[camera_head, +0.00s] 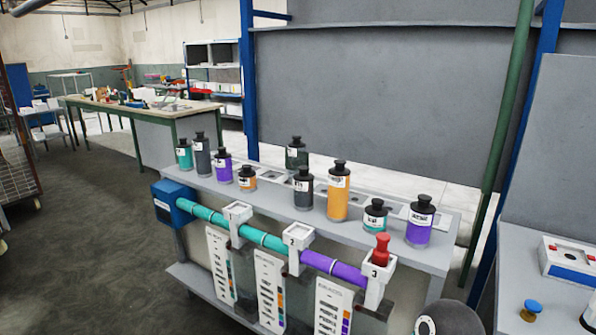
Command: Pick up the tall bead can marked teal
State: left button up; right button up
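Several bead cans with black caps stand upright on a grey bench. A narrow teal can (184,155) with a white label is at the far left end, beside a taller dark grey can (202,157). A second teal can (375,217), short and squat, stands near the right end between an orange and a purple can. The label words are too small to read surely. Neither gripper is in view.
Other cans are purple (224,169), short orange (247,179), dark green-grey (297,156), dark grey (303,190), tall orange (338,196) and large purple (420,225). A teal-and-purple pipe (263,238) with white numbered brackets runs along the front. A green post (497,130) rises behind.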

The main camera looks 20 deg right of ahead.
aim_at(296, 150)
jog(key=z, duration=0.05)
jog(key=i, duration=0.9)
jog(key=u, duration=0.05)
